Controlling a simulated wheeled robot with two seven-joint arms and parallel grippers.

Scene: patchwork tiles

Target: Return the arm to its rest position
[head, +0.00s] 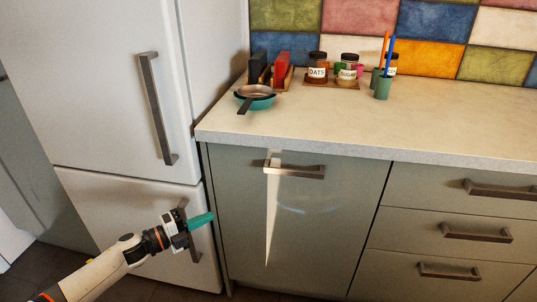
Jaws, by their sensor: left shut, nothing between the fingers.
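My left gripper (201,220) comes in from the lower left on my white arm. It is in front of the lower fridge door (90,205), near that door's handle (193,254). Its teal fingers are together and hold nothing. The fingers point right, toward the grey cabinet front. I cannot tell whether the gripper touches the handle behind it. My right gripper is not in view.
The fridge's upper door handle (158,108) is above my arm. A grey cabinet door (290,225) and drawers (450,235) stand to the right. The worktop (330,120) holds a pan (256,93), jars (347,72) and a green cup (382,87).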

